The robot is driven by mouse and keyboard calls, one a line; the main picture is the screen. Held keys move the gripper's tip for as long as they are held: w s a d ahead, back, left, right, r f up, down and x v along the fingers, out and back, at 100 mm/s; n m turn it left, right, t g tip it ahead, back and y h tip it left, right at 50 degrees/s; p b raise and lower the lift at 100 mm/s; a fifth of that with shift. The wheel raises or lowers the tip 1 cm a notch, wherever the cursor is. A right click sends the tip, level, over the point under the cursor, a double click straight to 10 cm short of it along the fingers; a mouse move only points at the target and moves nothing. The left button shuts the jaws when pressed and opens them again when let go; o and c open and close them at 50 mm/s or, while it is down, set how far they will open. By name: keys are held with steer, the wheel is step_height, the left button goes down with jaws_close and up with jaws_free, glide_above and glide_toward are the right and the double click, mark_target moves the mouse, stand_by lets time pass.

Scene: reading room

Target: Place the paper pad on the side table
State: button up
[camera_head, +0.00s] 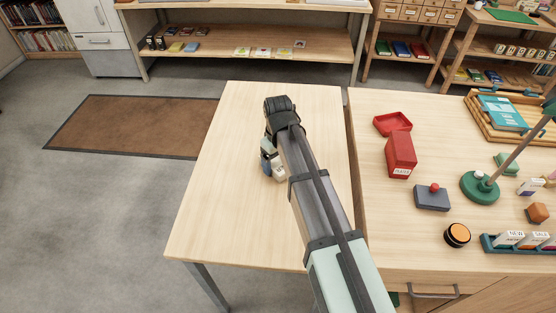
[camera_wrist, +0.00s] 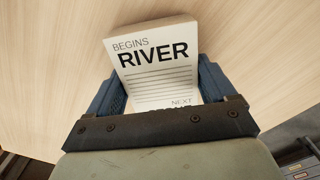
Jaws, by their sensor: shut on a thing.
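The paper pad (camera_wrist: 155,60) is a white block printed with "BEGINS", "RIVER" and lines. It sits between the two blue fingers of my gripper (camera_wrist: 156,82) in the wrist view, with pale wood beyond it. My gripper is shut on the pad. In the head view my gripper (camera_head: 268,163) is over the pale wooden side table (camera_head: 225,205), and the arm and wrist hide most of it. I cannot tell whether the pad touches the tabletop.
The side table's visible top is clear. The desk (camera_head: 385,255) at right holds a red box (camera_head: 400,157), a red tray (camera_head: 391,122), a dark box with a red knob (camera_head: 431,199), an orange-topped jar (camera_head: 457,235) and a green lamp (camera_head: 480,187).

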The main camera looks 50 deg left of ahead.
mark_target(278, 160)
steer(key=shift+f, duration=0.1)
steer(key=o, duration=0.9)
steer(key=shift+o, duration=0.2)
step_height(278, 160, up, 12)
